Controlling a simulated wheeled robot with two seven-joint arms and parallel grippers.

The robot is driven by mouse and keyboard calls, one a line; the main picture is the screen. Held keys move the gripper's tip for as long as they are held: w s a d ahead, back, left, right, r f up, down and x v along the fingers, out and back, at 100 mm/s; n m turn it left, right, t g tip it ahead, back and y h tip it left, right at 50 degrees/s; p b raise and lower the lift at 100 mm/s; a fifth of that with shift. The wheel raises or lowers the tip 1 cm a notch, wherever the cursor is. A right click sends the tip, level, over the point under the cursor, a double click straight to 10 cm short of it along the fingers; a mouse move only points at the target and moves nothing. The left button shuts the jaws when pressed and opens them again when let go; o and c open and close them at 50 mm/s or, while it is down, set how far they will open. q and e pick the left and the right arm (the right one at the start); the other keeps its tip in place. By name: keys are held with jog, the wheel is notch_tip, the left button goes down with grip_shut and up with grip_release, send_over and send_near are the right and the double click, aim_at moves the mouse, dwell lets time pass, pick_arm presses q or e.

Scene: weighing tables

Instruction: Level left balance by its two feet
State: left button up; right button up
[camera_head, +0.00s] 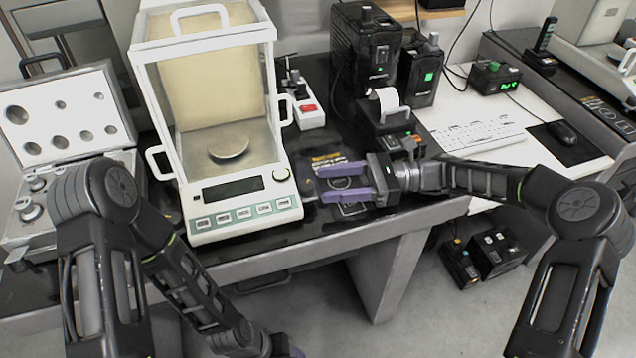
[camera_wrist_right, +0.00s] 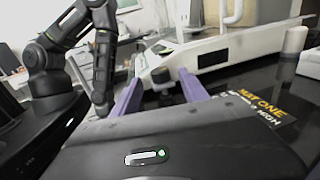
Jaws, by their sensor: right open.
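The left balance (camera_head: 237,215) is a white weighing instrument with a glass draft shield, a round pan and a dark display. It stands on the black table. My right gripper (camera_head: 320,183) is open, with its purple fingers pointing left towards the balance's front right corner. In the right wrist view the balance's white body (camera_wrist_right: 225,45) is ahead, and a dark foot knob (camera_wrist_right: 161,75) shows between and beyond the open fingers (camera_wrist_right: 160,90). I cannot tell whether the fingers touch it. The other foot is hidden. My left gripper (camera_head: 290,350) barely shows at the bottom edge, its jaws unclear.
An open case of weights (camera_head: 75,125) stands left of the balance. A power strip (camera_head: 310,115), black devices (camera_head: 365,50) and a small printer (camera_head: 388,110) stand behind my right gripper. A keyboard (camera_head: 480,133) lies on the white surface at right. The table's front edge (camera_head: 330,243) is close below.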

aim_at(307, 188)
jog(key=shift+s+a, duration=0.2)
jog(key=shift+a, duration=1.4)
jog(key=shift+c, duration=0.2)
grip_shut()
